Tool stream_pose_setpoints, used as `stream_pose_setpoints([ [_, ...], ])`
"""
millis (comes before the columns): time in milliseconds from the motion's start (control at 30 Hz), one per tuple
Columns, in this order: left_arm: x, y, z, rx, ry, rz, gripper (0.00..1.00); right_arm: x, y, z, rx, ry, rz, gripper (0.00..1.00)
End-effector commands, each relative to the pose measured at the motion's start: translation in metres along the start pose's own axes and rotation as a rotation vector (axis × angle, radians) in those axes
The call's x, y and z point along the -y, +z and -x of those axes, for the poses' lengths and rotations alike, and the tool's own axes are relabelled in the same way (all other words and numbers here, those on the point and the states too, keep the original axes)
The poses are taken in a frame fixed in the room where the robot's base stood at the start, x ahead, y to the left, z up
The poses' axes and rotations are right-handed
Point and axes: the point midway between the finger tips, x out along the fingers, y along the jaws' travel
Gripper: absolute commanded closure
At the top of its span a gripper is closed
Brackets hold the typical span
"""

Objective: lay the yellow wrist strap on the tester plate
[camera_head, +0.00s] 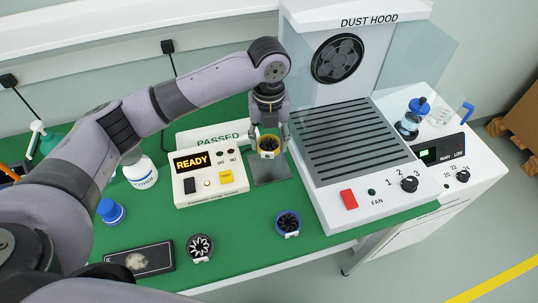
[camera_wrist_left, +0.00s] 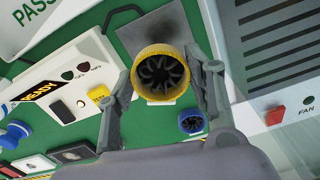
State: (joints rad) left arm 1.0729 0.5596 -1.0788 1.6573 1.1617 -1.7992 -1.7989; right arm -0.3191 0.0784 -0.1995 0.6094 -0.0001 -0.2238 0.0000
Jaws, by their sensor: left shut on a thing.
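The yellow wrist strap (camera_head: 268,144) is a yellow ring with a dark, spoked-looking inside. My left gripper (camera_head: 269,139) is shut on it, with one finger on each side, as the left wrist view shows the strap (camera_wrist_left: 160,92) between the fingertips (camera_wrist_left: 163,85). The tester plate (camera_head: 273,175) is a grey metal sheet beside the tester (camera_head: 208,190), whose display reads READY. The strap is over the plate's far part and seems a little above it; whether they touch I cannot tell. The plate also shows behind the strap in the left wrist view (camera_wrist_left: 150,35).
The dust hood (camera_head: 355,155) stands close on the right. A bottle (camera_head: 141,173), a blue-capped jar (camera_head: 111,211) and a dark tray (camera_head: 140,262) are to the left.

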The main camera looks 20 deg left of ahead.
Motion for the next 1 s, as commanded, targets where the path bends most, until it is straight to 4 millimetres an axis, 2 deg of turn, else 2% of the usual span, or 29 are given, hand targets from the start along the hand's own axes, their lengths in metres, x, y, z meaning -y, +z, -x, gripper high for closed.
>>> stream_pose_setpoints([
  [100, -0.001, 0.0, -0.021, -0.001, 0.002, 0.002, 0.77, -0.004, -0.025, 0.003, -0.037, 0.004, 0.0, 0.6],
  [233, 0.0, 0.0, -0.031, -0.001, 0.0, 0.001, 0.77, -0.006, -0.04, 0.004, -0.061, 0.007, 0.001, 0.6],
  [367, 0.0, 0.0, -0.041, 0.0, 0.001, 0.001, 0.77, -0.006, -0.037, 0.004, -0.056, 0.007, 0.001, 0.6],
  [600, 0.0, 0.0, -0.074, -0.001, 0.001, 0.002, 0.77, -0.003, -0.018, 0.008, -0.027, 0.003, 0.001, 0.6],
  [967, 0.0, 0.0, -0.078, 0.0, 0.0, 0.001, 0.77, -0.003, -0.018, 0.007, -0.026, 0.004, 0.001, 0.6],
  [1000, 0.0, 0.0, -0.078, 0.001, -0.001, 0.001, 0.5, -0.004, -0.019, 0.007, -0.027, 0.004, 0.002, 0.6],
])
